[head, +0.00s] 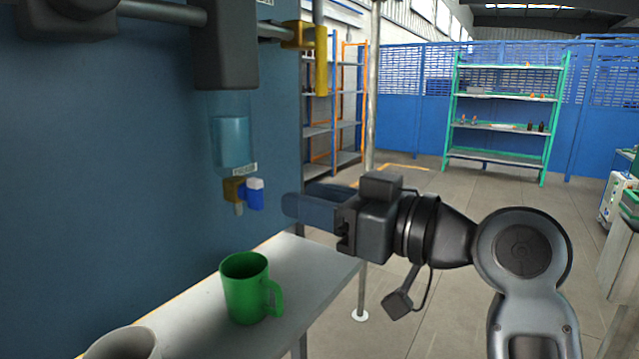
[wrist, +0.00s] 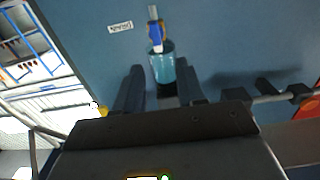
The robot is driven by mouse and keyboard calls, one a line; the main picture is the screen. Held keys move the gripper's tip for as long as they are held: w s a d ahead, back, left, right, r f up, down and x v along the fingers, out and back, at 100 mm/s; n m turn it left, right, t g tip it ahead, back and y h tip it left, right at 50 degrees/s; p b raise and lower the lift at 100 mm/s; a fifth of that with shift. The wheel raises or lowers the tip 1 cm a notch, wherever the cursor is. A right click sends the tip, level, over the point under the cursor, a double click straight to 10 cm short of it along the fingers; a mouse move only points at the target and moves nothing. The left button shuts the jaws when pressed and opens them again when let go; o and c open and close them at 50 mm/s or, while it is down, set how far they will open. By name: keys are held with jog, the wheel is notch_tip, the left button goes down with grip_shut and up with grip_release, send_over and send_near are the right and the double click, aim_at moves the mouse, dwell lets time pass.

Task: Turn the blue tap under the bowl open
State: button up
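The blue tap (head: 255,193) sits on a brass-coloured fitting with a pale spout, under the clear bowl (head: 232,140) of bluish liquid by the dark blue wall. My gripper (head: 297,198) is to the right of the tap at about its height, apart from it, its fingers pointing left. In the wrist view, my gripper (wrist: 158,70) has its two fingers spread with nothing held. There the tap (wrist: 155,34) appears beyond the fingertips, between their lines, with the bowl (wrist: 163,68) partly behind the gap. Whether the tap is open cannot be told.
A green mug (head: 246,289) stands on the grey shelf (head: 310,271) below the tap. A pale cup (head: 122,343) is at the shelf's near end. A dark housing (head: 222,50) and a yellow bracket (head: 320,62) are above. The space between gripper and tap looks clear.

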aim_at(260, 183)
jog(key=shift+r+p+x, duration=0.15)
jog(key=shift+p+x, duration=0.25)
jog(key=shift+x, duration=1.55)
jog(key=shift+r+p+x, duration=0.15)
jog(key=shift+p+x, duration=0.2)
jog(key=shift+x, duration=1.6)
jog(key=shift+w+d, duration=0.1)
grip_shut()
